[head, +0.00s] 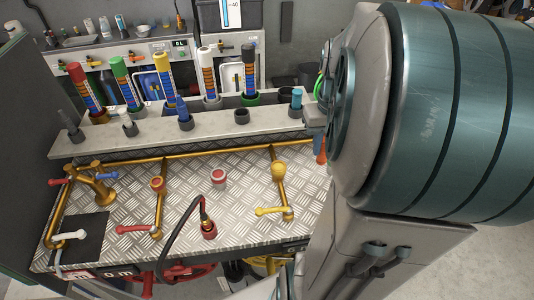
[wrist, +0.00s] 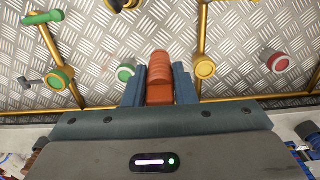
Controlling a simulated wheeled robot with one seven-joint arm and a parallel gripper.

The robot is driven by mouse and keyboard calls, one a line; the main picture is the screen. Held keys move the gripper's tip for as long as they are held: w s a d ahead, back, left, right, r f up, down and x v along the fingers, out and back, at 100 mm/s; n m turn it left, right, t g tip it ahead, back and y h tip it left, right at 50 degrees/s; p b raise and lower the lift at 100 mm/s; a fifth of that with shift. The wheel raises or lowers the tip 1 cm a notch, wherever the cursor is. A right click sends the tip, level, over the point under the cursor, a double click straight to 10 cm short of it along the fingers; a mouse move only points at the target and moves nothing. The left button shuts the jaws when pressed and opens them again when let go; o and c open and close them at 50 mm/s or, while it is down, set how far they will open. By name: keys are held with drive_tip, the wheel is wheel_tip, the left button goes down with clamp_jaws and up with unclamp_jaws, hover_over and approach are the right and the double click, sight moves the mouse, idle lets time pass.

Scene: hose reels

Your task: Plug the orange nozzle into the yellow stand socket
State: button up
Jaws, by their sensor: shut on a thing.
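The orange nozzle (wrist: 160,82) is between the two blue-grey fingers of my gripper (wrist: 160,88) in the wrist view. The gripper is shut on it. In the head view the nozzle (head: 320,150) shows as a small orange tip below my gripper (head: 315,122), partly hidden by my arm. The yellow stand socket (head: 278,171) is on a brass pipe, left of and nearer than the nozzle in the head view. In the wrist view the socket (wrist: 205,67) is a round yellow end just right of the nozzle. The nozzle is apart from it.
A red-and-white socket (head: 218,177), an orange socket (head: 157,184) and a red base with a black hose (head: 209,229) stand on the diamond-plate table. A yellow lever (head: 272,211) is near the yellow socket. A green socket (wrist: 125,72) is left of the nozzle. A shelf (head: 215,122) holds coloured nozzles.

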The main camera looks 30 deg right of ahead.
drive_tip(key=b, duration=0.4)
drive_tip(key=shift+w+d+f, duration=0.25)
drive_tip(key=shift+d, duration=0.15)
drive_tip(key=shift+w+a+f+b, duration=0.45)
drive_tip(key=shift+w+a+f, duration=0.75)
drive_tip(key=shift+w+f, duration=0.35)
drive_tip(key=shift+w+a+f+b, duration=0.45)
drive_tip(key=shift+w+a+f, duration=0.9)
drive_tip(key=shift+f, duration=0.25)
drive_tip(key=shift+w+a+f+b, duration=0.45)
drive_tip(key=shift+w+a+f, duration=0.65)
drive_tip(key=shift+w+f, duration=0.5)
drive_tip(key=o, duration=1)
